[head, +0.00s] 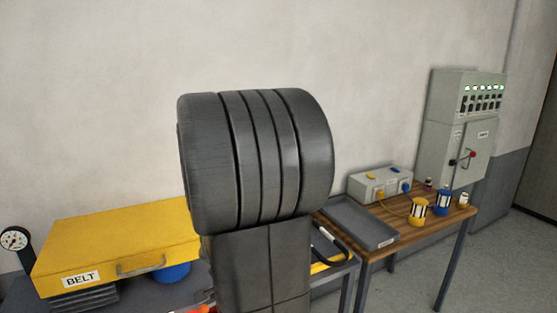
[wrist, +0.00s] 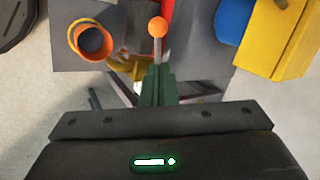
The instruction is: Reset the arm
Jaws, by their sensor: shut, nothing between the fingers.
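My gripper (wrist: 157,75) shows in the wrist view, with its narrow dark green fingers together and nothing between them. It points toward a grey surface that carries an orange-rimmed cup (wrist: 76,40) and a lever with an orange ball (wrist: 157,27). I cannot tell how far the fingertips are from the lever. In the head view my own dark arm link fills the middle and hides what lies behind it; the gripper does not show there.
In the head view a yellow BELT box (head: 120,240) is at left beside a gauge (head: 15,239). At right, a wooden table (head: 400,240) bears a grey tray (head: 352,222), a socket box (head: 378,186) and small striped spools (head: 419,208). A grey cabinet (head: 458,150) stands behind.

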